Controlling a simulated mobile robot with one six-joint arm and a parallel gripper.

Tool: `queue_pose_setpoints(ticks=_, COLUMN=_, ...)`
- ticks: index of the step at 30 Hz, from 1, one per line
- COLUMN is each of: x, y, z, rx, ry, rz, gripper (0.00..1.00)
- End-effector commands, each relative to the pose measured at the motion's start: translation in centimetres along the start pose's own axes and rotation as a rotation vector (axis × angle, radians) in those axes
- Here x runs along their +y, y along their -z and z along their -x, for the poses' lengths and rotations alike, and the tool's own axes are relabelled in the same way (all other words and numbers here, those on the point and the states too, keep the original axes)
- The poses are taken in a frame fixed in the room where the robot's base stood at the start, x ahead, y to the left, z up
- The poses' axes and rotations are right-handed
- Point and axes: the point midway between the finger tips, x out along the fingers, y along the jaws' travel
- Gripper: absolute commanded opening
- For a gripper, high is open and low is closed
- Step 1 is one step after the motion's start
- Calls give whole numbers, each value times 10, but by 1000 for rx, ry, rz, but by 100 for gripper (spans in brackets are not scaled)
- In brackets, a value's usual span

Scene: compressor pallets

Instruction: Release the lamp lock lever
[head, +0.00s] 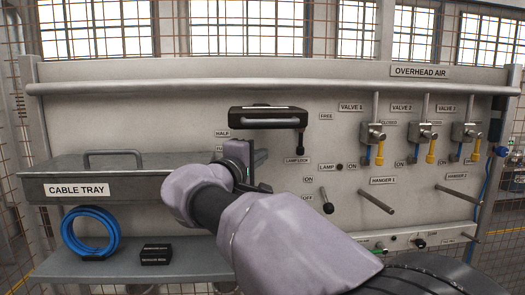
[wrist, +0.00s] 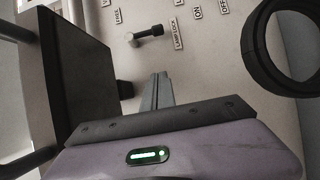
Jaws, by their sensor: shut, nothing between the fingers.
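The lamp lock lever (head: 301,142) is a short grey rod with a dark end, just above the LAMP LOCK label (head: 297,160). It hangs by the right end of the black lamp housing (head: 268,123). In the wrist view the lever (wrist: 146,35) sits near the top centre, beside its label (wrist: 178,34). My gripper (head: 262,156) is below the lamp housing and left of the lever, apart from it. In the wrist view my gripper's fingers (wrist: 161,90) are together and empty, with a gap to the lever.
The lamp switch (head: 328,207) is below right. Valves with yellow-tipped levers (head: 380,150) and hanger pegs (head: 375,201) are to the right. The cable tray (head: 120,186) juts out at left, above a shelf (head: 140,265) with a blue hose coil (head: 91,232).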

Motion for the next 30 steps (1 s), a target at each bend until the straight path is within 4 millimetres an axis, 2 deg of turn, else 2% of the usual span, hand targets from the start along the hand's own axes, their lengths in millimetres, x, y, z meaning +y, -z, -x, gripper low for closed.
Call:
queue_pose_setpoints(ticks=12, x=3, y=-4, z=-88, rx=-3, ry=1, rz=1, gripper=0)
queue_pose_setpoints(ticks=18, x=1, y=-33, z=-93, rx=-2, ry=1, rz=1, gripper=0)
queue_pose_setpoints(ticks=30, x=0, y=-40, z=-94, rx=-1, ry=1, rz=0, gripper=0)
